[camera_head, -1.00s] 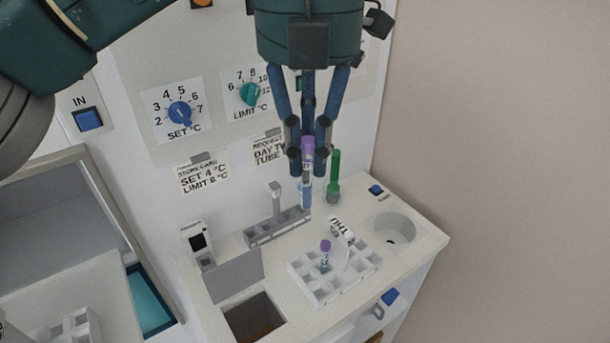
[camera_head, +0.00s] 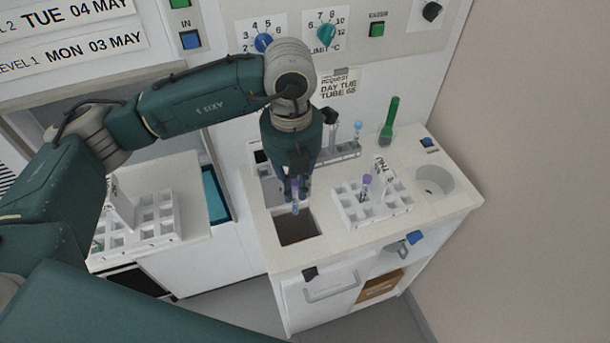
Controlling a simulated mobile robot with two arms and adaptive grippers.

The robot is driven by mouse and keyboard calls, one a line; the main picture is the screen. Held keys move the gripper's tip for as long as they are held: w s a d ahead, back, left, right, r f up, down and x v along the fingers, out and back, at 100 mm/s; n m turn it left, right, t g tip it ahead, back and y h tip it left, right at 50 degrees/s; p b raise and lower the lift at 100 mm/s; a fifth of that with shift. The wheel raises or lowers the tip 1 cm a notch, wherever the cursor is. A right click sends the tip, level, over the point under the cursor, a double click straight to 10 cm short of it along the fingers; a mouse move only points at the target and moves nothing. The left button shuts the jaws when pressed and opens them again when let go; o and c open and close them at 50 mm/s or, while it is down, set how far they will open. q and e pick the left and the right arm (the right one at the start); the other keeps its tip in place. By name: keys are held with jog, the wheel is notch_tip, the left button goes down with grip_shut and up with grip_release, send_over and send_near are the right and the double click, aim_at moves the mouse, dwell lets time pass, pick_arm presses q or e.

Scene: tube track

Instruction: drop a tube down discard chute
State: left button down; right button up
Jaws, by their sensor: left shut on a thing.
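My left gripper (camera_head: 293,190) comes in from the left and is shut on a purple-capped tube (camera_head: 295,208). The tube hangs about upright and, in this view, lies over the square dark opening (camera_head: 298,230) in the counter, apart from its edges as far as I can tell. The gripper hides part of the tube and the raised grey lid (camera_head: 270,187) behind. My right gripper is not in view.
A grey rack (camera_head: 343,152) with a light-blue-topped tube (camera_head: 357,129) stands behind. A green tube-like item (camera_head: 390,118) stands at the back. A round recess (camera_head: 433,181) is at the counter's right. Another white rack (camera_head: 160,228) is at left.

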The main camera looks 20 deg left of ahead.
aim_at(296, 213)
pick_arm(q)
jog(key=shift+f+b, duration=0.4)
jog(key=shift+f, duration=0.5)
notch_tip(296, 213, down, 4)
jog(key=shift+b, duration=1)
jog(key=shift+f+b, duration=0.4)
jog(key=shift+f, duration=0.45)
jog(key=c, duration=1.6)
grip_release()
jog(key=shift+c, duration=0.2)
